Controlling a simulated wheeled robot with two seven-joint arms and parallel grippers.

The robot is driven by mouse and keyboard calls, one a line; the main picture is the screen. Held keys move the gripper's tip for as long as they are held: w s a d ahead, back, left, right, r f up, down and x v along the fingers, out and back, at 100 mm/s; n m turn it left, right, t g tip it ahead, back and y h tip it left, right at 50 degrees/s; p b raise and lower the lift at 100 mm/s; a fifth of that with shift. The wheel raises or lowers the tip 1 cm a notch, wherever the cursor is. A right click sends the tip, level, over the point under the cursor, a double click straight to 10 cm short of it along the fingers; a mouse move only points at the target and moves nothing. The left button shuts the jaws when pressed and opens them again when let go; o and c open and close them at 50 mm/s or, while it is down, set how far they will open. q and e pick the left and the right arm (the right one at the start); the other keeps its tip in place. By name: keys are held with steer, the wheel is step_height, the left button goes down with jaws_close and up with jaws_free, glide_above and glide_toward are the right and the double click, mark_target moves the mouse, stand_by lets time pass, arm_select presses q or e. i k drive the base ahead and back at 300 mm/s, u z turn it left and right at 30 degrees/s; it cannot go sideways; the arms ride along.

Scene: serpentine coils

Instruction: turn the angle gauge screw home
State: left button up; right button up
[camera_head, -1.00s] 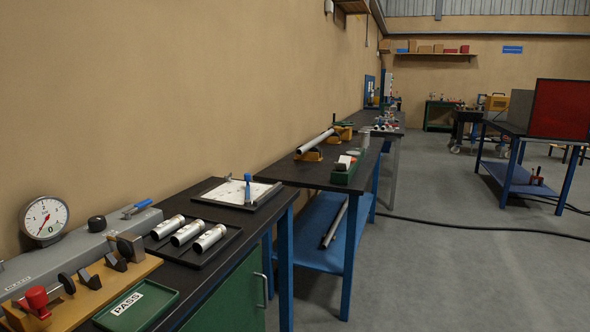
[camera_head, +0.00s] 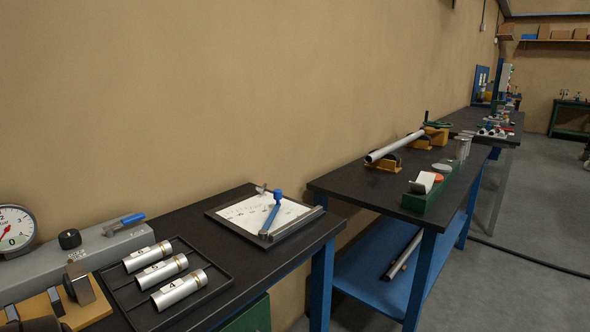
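The angle gauge (camera_head: 262,217) is a white marked plate in a dark frame, lying flat on the near black bench. A blue arm lies across its face, with a blue screw knob (camera_head: 277,194) at the arm's far end. I cannot tell how far the screw is turned. A metal bar runs along the plate's right edge. Neither of my grippers is in view.
A black tray (camera_head: 212,291) with several numbered silver cylinders sits left of the gauge. A grey fixture with a dial (camera_head: 14,231) stands at far left. A second bench (camera_head: 335,185) holds a pipe (camera_head: 394,147) and a green box (camera_head: 432,193); a gap separates the benches.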

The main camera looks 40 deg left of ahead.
mark_target(261, 190)
steer(key=i, duration=1.55)
steer(key=u, duration=3.6)
